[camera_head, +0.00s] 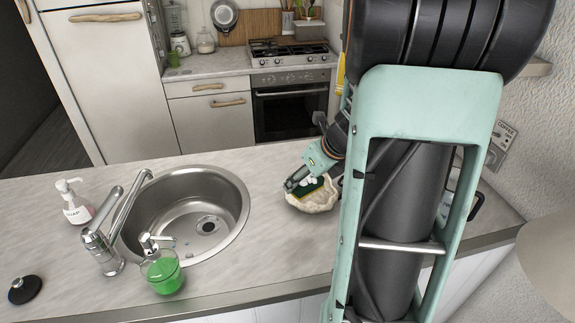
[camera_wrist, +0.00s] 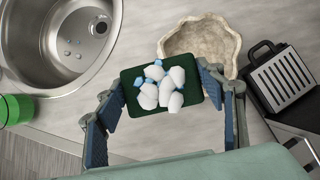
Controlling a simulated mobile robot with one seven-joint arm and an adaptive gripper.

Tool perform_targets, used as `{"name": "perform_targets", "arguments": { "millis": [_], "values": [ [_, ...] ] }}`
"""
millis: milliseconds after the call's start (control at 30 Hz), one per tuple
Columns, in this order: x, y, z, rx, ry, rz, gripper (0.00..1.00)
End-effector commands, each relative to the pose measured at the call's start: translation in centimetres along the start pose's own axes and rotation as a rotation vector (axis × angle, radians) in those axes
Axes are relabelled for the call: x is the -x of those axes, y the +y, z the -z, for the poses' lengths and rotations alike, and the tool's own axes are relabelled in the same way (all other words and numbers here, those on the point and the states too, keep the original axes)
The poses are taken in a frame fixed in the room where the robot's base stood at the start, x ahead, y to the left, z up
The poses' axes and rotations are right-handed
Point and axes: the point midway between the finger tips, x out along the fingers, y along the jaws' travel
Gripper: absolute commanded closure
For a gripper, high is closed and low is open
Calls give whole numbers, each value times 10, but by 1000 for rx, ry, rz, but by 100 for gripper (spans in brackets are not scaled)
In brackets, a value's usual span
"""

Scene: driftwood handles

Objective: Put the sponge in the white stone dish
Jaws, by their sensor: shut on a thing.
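The sponge (camera_wrist: 131,92) is dark green in the wrist view, with white lumps and small blue bits on its upper face. It sits between the two fingers of my gripper (camera_wrist: 161,86), which is shut on it. In the head view the sponge (camera_head: 316,193) shows green and yellow under my gripper (camera_head: 303,186), against the dish. The white stone dish (camera_wrist: 200,36) is a shallow, pale bowl with an uneven rim; the sponge overlaps its near edge in the wrist view. It also shows in the head view (camera_head: 322,206). The exact height of the sponge above the dish is unclear.
The round steel sink (camera_head: 185,213) with its tap (camera_head: 104,252) lies left. A green-filled dispenser (camera_head: 162,272), a soap bottle (camera_head: 74,206) and a black disc (camera_head: 24,289) stand around it. Counter between sink and dish is clear.

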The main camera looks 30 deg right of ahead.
Motion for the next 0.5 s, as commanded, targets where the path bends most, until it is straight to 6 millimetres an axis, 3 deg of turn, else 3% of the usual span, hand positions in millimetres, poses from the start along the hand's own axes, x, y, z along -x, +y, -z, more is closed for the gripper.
{"name": "perform_targets", "arguments": {
  "millis": [200, 500],
  "values": [
    [-42, -41, -7, 0, 1, 0, 56],
    [-82, -66, -5, 1, 0, 1, 56]
  ]
}}
